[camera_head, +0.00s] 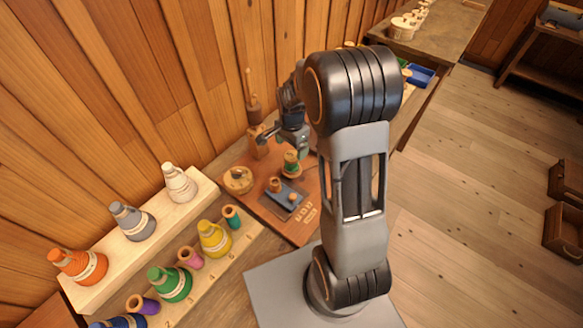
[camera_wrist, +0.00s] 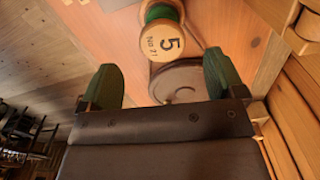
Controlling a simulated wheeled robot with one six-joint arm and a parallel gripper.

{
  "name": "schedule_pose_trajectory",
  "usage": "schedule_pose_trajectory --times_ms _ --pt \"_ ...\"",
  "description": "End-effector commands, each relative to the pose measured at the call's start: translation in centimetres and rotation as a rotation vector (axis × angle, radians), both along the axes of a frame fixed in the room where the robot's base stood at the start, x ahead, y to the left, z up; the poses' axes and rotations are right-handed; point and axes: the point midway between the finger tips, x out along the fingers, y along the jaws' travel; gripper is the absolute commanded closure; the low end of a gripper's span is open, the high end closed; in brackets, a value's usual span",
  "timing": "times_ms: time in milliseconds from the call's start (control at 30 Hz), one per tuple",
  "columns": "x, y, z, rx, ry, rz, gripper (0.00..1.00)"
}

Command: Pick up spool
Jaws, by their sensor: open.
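A wooden spool wound with green thread (camera_head: 291,162) stands on a reddish-brown board, just below my gripper (camera_head: 286,142) in the head view.
The brown board (camera_head: 262,208) also holds a blue tray (camera_head: 288,203) with small wooden pieces and a round wooden dish (camera_head: 238,180). A wooden block (camera_head: 257,141) stands behind. Several coloured cone bottles line wooden shelves at left. The plank wall is close behind.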

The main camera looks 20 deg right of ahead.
Motion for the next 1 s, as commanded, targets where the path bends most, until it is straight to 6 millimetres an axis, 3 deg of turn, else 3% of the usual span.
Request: schedule_pose_trajectory --times_ms 33,100,367,667,933,1000 --pt "0.0 0.0 -1.6 0.0 0.0 0.0 0.11" --pt "0.0 0.0 -2.4 0.0 0.0 0.0 0.11" --pt "0.1 -0.1 -3.7 0.0 0.001 0.0 0.11" --pt "0.3 -0.3 -7.7 0.0 0.0 0.0 0.11" --pt "0.3 -0.3 -7.8 0.0 -0.001 0.0 0.11" --pt "0.3 -0.3 -7.8 0.0 -0.001 0.0 0.16"
